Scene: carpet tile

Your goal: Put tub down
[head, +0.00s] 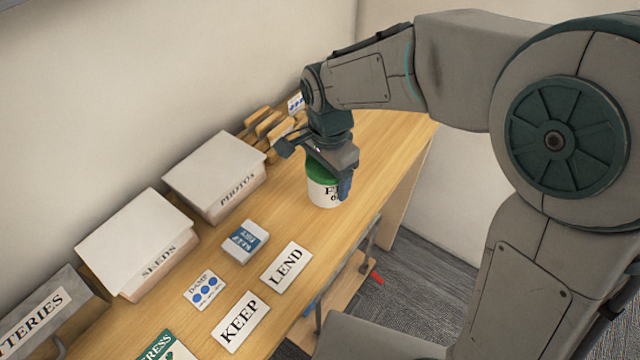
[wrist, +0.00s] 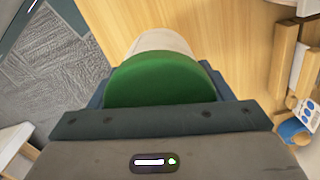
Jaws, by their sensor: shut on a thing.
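The tub (head: 323,192) is white with a green lid and dark lettering, partly hidden by my gripper in the head view. It is upright over the right part of the wooden table (head: 378,150). My gripper (head: 330,180) is shut on the tub from above. In the wrist view the green lid of the tub (wrist: 160,82) sits between the fingers, with its white side beyond. I cannot tell whether its base touches the table.
White boxes marked PHOTOS (head: 215,170) and SEEDS (head: 137,240) line the wall. LEND (head: 286,267) and KEEP (head: 241,321) cards lie near the front edge. A small blue-and-white box (head: 245,242) stands behind them. Wooden pieces (head: 268,125) are behind my gripper. Bare table lies to the tub's right.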

